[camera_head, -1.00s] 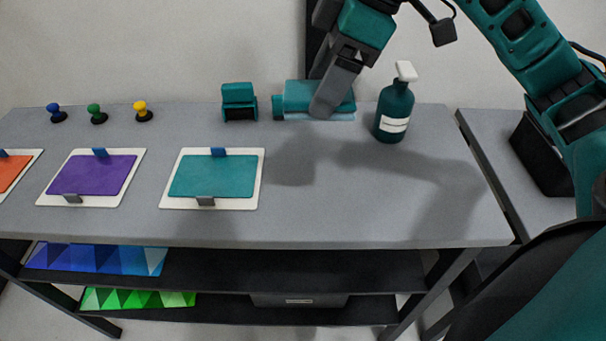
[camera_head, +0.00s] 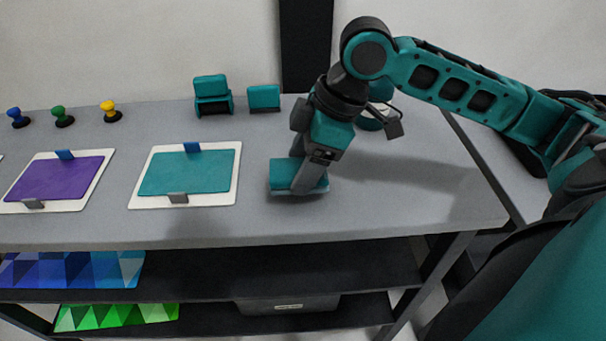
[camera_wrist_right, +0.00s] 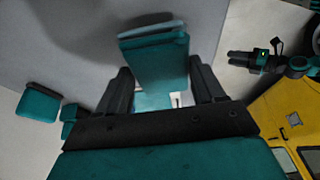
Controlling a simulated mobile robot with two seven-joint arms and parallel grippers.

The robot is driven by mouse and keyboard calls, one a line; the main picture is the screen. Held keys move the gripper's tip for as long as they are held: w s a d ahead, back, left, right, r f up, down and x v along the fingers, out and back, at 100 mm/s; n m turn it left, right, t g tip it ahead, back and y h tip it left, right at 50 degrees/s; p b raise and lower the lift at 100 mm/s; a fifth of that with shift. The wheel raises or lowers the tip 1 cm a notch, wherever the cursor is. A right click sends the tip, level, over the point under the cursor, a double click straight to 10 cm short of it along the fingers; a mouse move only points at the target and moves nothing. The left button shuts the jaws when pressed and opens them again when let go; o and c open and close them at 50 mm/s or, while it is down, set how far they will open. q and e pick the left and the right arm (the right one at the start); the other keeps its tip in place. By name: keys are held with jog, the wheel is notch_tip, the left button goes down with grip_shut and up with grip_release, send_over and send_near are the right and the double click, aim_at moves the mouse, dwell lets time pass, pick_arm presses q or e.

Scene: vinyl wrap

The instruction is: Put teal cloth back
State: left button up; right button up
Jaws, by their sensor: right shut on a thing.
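The teal cloth (camera_head: 284,174) is a folded teal pad with a paler lower layer, above the front middle part of the grey table in the head view. My right gripper (camera_head: 306,180) points down and is shut on it. In the right wrist view the cloth (camera_wrist_right: 156,60) sticks out between the two fingers of the right gripper (camera_wrist_right: 160,88). The fingers hide part of the cloth in the head view. I cannot tell whether its underside touches the table. My left gripper is not in view.
A white board with a teal panel (camera_head: 186,172) lies left of the cloth, then a purple one (camera_head: 60,178). Two teal blocks (camera_head: 212,95) (camera_head: 263,98) stand at the back. A teal bottle (camera_head: 372,118) is mostly hidden behind my right arm. The right front tabletop (camera_head: 420,210) is clear.

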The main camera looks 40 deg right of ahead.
notch_tip(320, 180, down, 2)
jog(key=shift+f, duration=0.3)
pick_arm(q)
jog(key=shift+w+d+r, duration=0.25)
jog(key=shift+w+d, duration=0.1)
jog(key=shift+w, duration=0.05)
pick_arm(e)
jog(key=o, duration=0.9)
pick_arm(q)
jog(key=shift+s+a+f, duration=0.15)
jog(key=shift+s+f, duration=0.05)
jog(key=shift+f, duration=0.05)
pick_arm(e)
jog(key=shift+o, duration=0.2)
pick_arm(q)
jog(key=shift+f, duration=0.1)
